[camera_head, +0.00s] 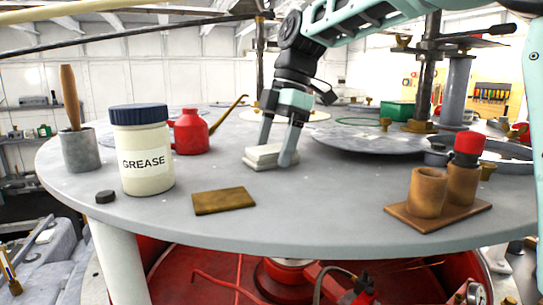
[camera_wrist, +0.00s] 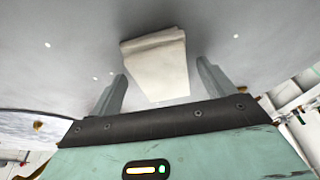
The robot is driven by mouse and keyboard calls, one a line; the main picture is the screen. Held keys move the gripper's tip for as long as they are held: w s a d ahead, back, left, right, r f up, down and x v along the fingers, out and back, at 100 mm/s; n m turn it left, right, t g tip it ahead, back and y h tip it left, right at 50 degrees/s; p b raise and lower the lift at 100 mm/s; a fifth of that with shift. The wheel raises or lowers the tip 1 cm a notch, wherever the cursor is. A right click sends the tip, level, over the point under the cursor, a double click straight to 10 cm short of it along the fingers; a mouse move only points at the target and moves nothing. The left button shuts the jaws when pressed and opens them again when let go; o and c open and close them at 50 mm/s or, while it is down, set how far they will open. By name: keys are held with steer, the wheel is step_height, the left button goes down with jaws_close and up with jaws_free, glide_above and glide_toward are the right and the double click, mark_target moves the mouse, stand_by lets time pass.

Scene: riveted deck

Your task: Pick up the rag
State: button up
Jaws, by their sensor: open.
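The rag (camera_head: 262,157) is a folded off-white cloth lying flat on the round grey table, near its middle. My gripper (camera_head: 276,150) is open and points down at the rag, with one finger in front of its right part and the other behind its left part in the head view. In the wrist view the rag (camera_wrist: 157,62) lies ahead of and between the two spread fingers (camera_wrist: 160,82). I cannot tell whether either finger touches the cloth. The fingers hide a small part of the rag in the head view.
On the round table (camera_head: 300,215), a grease jar (camera_head: 142,150), a red oil can (camera_head: 189,132) and a brown pad (camera_head: 223,200) are to the left. A brown tray (camera_head: 455,216) with two cups is at the right. A round metal plate (camera_head: 375,142) lies right of the rag. The front middle is clear.

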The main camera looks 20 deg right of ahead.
mark_target(274, 148)
steer(key=shift+f, duration=0.25)
steer(key=c, duration=1.1)
steer(key=shift+r, duration=0.1)
step_height(274, 148, up, 10)
steer(key=shift+r+b, duration=0.2)
steer(key=shift+b, duration=0.4)
steer(key=shift+o, duration=1.1)
steer(key=shift+c, duration=0.4)
